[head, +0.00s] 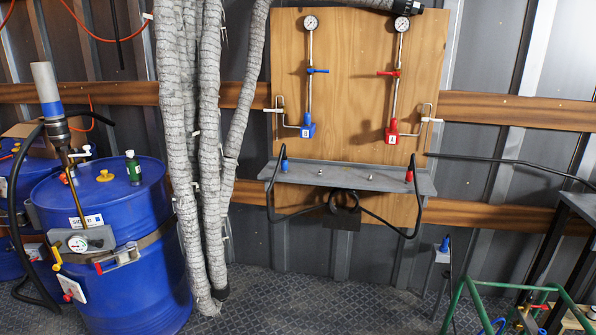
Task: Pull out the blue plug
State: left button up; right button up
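A small blue plug (284,163) stands upright at the left end of a grey shelf (345,178) on the plywood panel. A black hose hangs below it in a loop. A blue fitting (308,127) with a white label sits above the shelf, at the lower end of a pipe with a blue valve handle (317,71). Another small blue piece (445,243) tops a grey stand at lower right. I cannot tell for certain which blue piece is the task's plug. Neither of my grippers is in view.
A red plug (409,174) stands at the shelf's right end, below a red fitting (391,133). Thick grey wrapped hoses (205,150) hang left of the panel. A blue drum (135,215) stands at left. A green frame (455,305) is at lower right. The floor (320,305) in between is clear.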

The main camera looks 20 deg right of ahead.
aim_at(445, 246)
jog(key=i+l+z, duration=0.4)
jog(key=i, duration=0.35)
jog(key=i+z, duration=0.4)
jog(key=i, duration=0.3)
jog(key=i+j+z, duration=0.35)
jog(key=i, duration=0.4)
jog(key=i+l, duration=0.35)
jog(key=i, duration=0.15)
jog(key=i+l, duration=0.3)
jog(key=i, duration=0.2)
